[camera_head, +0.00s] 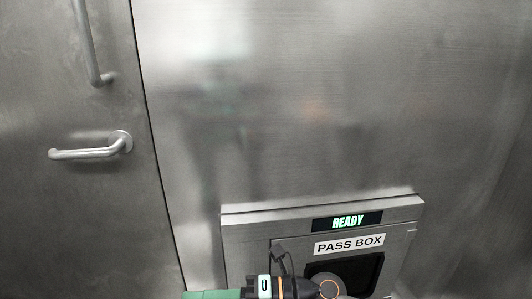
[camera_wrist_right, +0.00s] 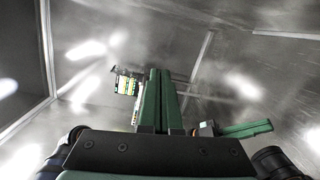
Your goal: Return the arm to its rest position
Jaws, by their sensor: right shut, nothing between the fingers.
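My right gripper (camera_wrist_right: 160,100) is in the middle of the right wrist view. Its two long green fingers lie side by side, shut, with nothing between them. In the head view, part of one of my arms (camera_head: 300,288) shows at the bottom edge, with black and orange joints and a green part to its left. It is in front of the lower part of the pass box. The rest of that arm is out of the picture.
The pass box (camera_head: 240,243) has a lit READY display (camera_head: 347,222) and a dark window (camera_head: 368,270). A metal door with a lever handle (camera_head: 90,150) is at left. In the right wrist view, a small item with coloured stripes (camera_wrist_right: 126,85) shows behind the fingers.

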